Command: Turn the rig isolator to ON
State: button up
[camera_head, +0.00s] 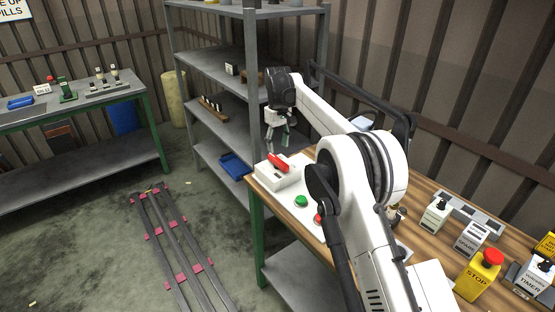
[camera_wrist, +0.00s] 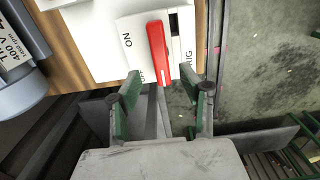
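The rig isolator is a white box (camera_head: 283,180) with a red handle (camera_head: 278,162) at the far left end of the wooden bench. In the wrist view its white face (camera_wrist: 130,28) shows the word ON left of the red handle (camera_wrist: 158,52). A partly hidden label ending in F lies by the handle's lower end, and RIG is printed to the right. My gripper (camera_head: 279,141) is above the isolator. In the wrist view my gripper (camera_wrist: 161,92) is open and empty, its two green-padded fingers below the handle's lower end and apart from each other. Contact with the handle cannot be told.
A yellow STOP box (camera_head: 480,276), a white switch box (camera_head: 434,214) and a timer (camera_head: 531,278) stand to the right. Grey shelves (camera_head: 222,123) stand behind my gripper.

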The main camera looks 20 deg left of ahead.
aim_at(278, 160)
notch_tip(278, 160, down, 7)
jog(key=shift+p, duration=0.3)
grip_shut()
dwell(0.3)
